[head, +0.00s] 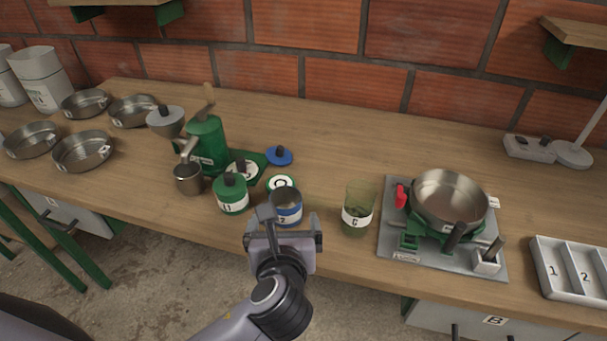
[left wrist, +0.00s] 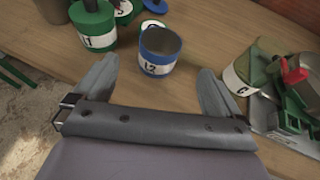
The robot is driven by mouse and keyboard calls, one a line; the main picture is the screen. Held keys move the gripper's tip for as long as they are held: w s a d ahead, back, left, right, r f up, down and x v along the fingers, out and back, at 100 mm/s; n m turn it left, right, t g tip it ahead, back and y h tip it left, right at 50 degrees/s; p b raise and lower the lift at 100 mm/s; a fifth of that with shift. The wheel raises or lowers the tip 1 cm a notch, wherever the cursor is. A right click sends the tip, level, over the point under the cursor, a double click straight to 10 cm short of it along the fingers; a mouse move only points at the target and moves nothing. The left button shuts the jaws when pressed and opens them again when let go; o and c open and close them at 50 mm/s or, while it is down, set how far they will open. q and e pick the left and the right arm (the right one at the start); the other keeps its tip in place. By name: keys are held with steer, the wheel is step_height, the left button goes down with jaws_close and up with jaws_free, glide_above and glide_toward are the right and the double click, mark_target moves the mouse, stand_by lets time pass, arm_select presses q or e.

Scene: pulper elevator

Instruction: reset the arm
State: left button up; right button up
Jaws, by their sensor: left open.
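My left gripper (head: 287,222) reaches in from the bottom of the head view, over the front edge of the workbench (head: 335,263). Its two fingers (left wrist: 157,75) are spread in the left wrist view with nothing clamped between them. An open jar with a blue band, labelled L2 (head: 287,212), stands upright on the bench just beyond the fingertips; it also shows in the left wrist view (left wrist: 160,50). The gripper partly covers this jar in the head view, and I cannot tell whether they touch. My right gripper is not in view.
A green jar L1 (head: 231,197) and a green grinder (head: 205,145) stand left of L2. A blue lid (head: 279,156) lies behind. A green glass C (head: 357,211) and a pan (head: 449,200) on a stand are to the right. The back centre is clear.

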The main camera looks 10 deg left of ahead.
arm_select(q)
steer(key=s+a+f+n+g+h, duration=0.1)
steer(key=s+a+f+n+g, duration=0.2)
steer(key=s+n, duration=0.55)
steer(key=s+a+f+n+g+h, duration=0.25)
steer(key=s+a+f+n, duration=0.2)
steer(key=n, duration=0.75)
steer(key=s+a+f+n+g, duration=0.2)
steer(key=s+a+n+g, duration=0.15)
steer(key=s+n, duration=0.6)
steer(key=w+d+f+t+h, duration=0.2)
steer(key=w+d+f+t, duration=0.1)
steer(key=w+f+t, duration=0.3)
steer(key=shift+w+d+f+t+p, duration=0.35)
steer(key=shift+w+f+p, duration=0.1)
steer(key=shift+w+f, duration=0.85)
